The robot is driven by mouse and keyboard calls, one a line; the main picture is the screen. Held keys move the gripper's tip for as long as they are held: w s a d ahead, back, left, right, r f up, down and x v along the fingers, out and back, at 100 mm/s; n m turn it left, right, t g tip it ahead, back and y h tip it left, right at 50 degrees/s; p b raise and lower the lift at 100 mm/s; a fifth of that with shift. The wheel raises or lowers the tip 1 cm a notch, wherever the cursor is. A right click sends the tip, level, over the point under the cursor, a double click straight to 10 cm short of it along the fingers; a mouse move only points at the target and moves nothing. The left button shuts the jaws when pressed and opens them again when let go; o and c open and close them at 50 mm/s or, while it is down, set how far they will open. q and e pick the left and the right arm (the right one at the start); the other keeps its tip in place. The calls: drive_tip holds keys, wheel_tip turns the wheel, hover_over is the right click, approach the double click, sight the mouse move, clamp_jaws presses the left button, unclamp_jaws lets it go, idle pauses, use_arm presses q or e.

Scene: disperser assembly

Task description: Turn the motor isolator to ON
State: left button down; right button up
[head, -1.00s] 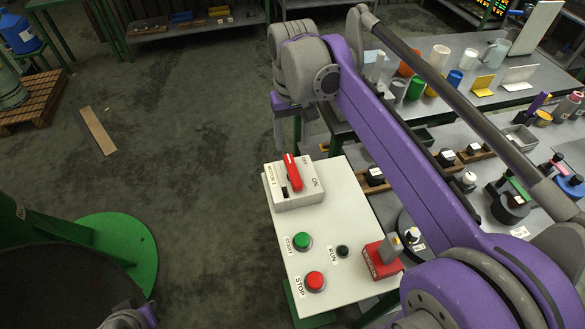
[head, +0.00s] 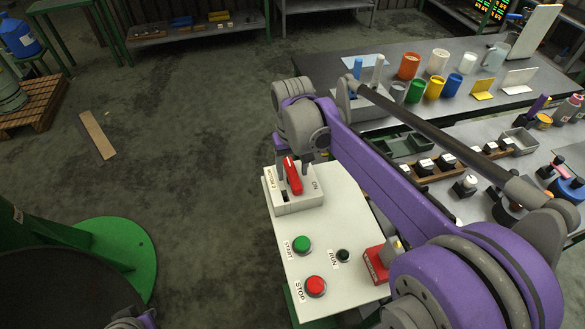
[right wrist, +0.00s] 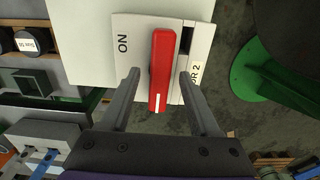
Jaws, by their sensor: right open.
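The motor isolator (head: 297,200) is a light grey box marked MOTOR 2 on the far left part of a white control panel (head: 334,225). Its red handle (head: 293,178) has its white-marked end toward the panel's far edge, not toward the ON label. The handle also shows in the right wrist view (right wrist: 162,65). My right gripper (head: 294,160) is open over the isolator's far end. In the right wrist view its fingers (right wrist: 158,80) stand on either side of the handle, with visible gaps. The OFF label is hidden in the head view. My left gripper is not visible.
The panel also carries a green START button (head: 302,245), a red STOP button (head: 315,286), a RUN lamp (head: 343,256) and a red block (head: 376,262). Tables with cups and bottles stand at the right. Open floor (head: 190,130) lies left of the panel.

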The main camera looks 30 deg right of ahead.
clamp_jaws()
drive_tip(key=shift+m, duration=0.3)
drive_tip(key=m, duration=1.3)
drive_tip(key=shift+m, duration=2.1)
